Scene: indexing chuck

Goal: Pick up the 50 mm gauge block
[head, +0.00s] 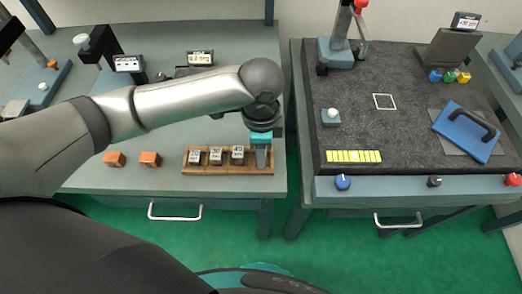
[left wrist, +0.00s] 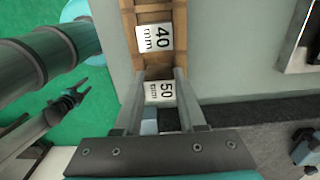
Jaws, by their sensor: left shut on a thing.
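The 50 mm gauge block (left wrist: 160,91) shows its white label between the fingers in the left wrist view. My left gripper (head: 262,157) is shut on it at the right end of the wooden rack (head: 222,171). The fingers also show in the left wrist view (left wrist: 161,74), one on each side of the block. In the head view the gripper hides the block. I cannot tell whether the block is clear of its slot. The 40 mm block (left wrist: 155,37) stands in the neighbouring place in the rack.
Other labelled blocks (head: 216,156) stand in the rack to the left. Two orange blocks (head: 149,159) lie further left on the bench. A gap separates this bench from the right one, which has a dark mat (head: 400,75) and a yellow strip (head: 353,156).

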